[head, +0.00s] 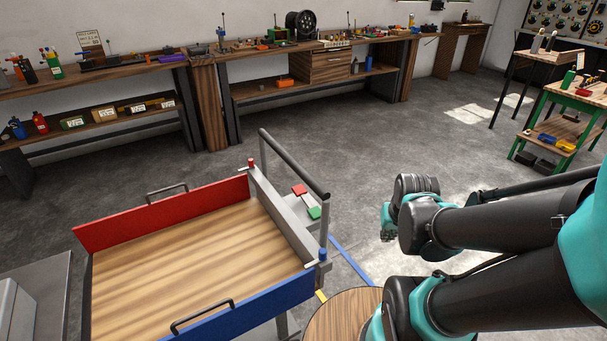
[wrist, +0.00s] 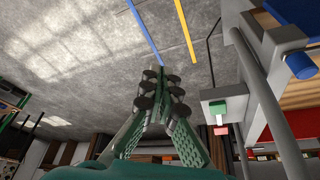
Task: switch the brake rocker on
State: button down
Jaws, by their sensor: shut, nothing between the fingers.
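The brake rocker appears to be the small pale plate with a red pad (head: 299,189) and a green pad (head: 314,212), mounted outside the cart's grey end wall below the handle. In the wrist view its green pad (wrist: 217,108) and red pad (wrist: 221,131) show right of my fingers. I cannot tell which side is pressed. My gripper (wrist: 160,78) is shut and empty, with its fingertips together. It is apart from the rocker. In the head view my gripper (head: 388,222) is to the right of the rocker, partly hidden by my wrist.
A round wooden top (head: 340,312) is near the front. Workbenches line the back wall. Open floor lies behind the cart.

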jog(key=shift+w, duration=0.3)
notch_tip(320, 180, up, 9)
jog(key=n+g+y, duration=0.1)
jog(key=n+g, duration=0.1)
jog(key=n, duration=0.5)
send_over(298, 189)
jog(key=s+d, duration=0.2)
jog(key=s, duration=0.1)
jog(key=shift+w+d, duration=0.1)
jog(key=shift+w, duration=0.05)
jog(key=x, duration=1.4)
jog(key=shift+a, duration=0.25)
